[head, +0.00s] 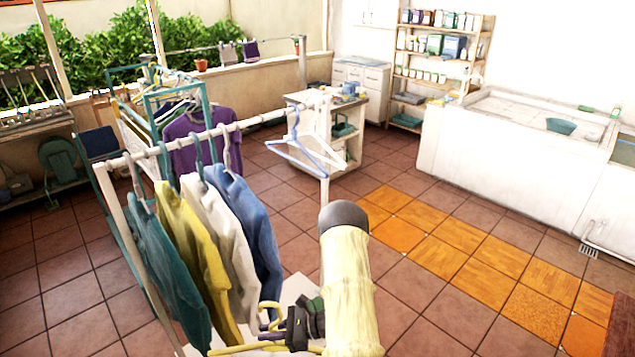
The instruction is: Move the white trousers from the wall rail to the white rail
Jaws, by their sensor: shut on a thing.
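The white rail (262,118) runs across the left middle, with teal, yellow, white and blue shirts hanging along its left half. Two empty hangers, one pale blue (300,150) and one white, hang near its right end. My gripper (272,334) is low in the picture, in front of and below the shirts. It is shut on a yellow hanger (240,348), whose hook stands up beside the jaws. Most of this hanger and anything hanging from it are cut off by the lower edge. I cannot make out the white trousers.
Behind the white rail stands a teal rack (172,90) with a purple shirt (200,140). A small cabinet (345,140), a shelf (440,60) and a white basin counter (480,150) stand beyond.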

